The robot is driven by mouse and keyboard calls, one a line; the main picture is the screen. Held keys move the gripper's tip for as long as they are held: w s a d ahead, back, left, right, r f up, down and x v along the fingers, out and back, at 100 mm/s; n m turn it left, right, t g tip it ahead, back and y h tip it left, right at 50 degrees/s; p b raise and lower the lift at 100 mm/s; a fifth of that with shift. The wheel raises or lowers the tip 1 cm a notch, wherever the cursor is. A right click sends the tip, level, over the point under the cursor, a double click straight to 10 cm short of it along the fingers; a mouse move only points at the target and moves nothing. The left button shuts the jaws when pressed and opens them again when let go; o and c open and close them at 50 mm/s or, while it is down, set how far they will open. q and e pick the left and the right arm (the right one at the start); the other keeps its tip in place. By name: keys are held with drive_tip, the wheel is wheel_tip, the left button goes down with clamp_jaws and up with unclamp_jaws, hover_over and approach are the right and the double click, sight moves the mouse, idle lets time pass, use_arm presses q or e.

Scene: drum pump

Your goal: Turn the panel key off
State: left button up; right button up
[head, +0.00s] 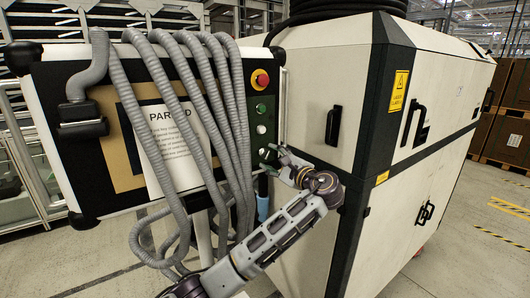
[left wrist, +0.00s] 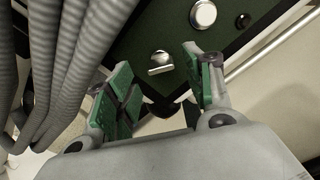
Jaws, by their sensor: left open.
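The panel key (left wrist: 160,63) is a small silver knob with a flat raised grip on the dark green control strip (left wrist: 135,50). In the left wrist view it lies ahead of and between the fingers of my left gripper (left wrist: 158,75). The fingers have green pads, stand apart and hold nothing; I see no contact with the key. In the head view my left gripper (head: 271,162) is at the lower end of the control strip on the panel's right side. The key is hard to make out there. My right gripper is not in view.
A red stop button (head: 261,79), a green button (head: 261,108) and a silver button (left wrist: 203,14) sit above the key. Grey corrugated hoses (head: 185,85) hang over the panel, close to the gripper's left. A white cabinet (head: 325,80) stands to the right.

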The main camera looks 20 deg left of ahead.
sight(265, 152)
use_arm(q)
drive_tip(key=shift+p+x, duration=0.65)
drive_tip(key=shift+x, duration=1.95)
drive_tip(key=c, duration=1)
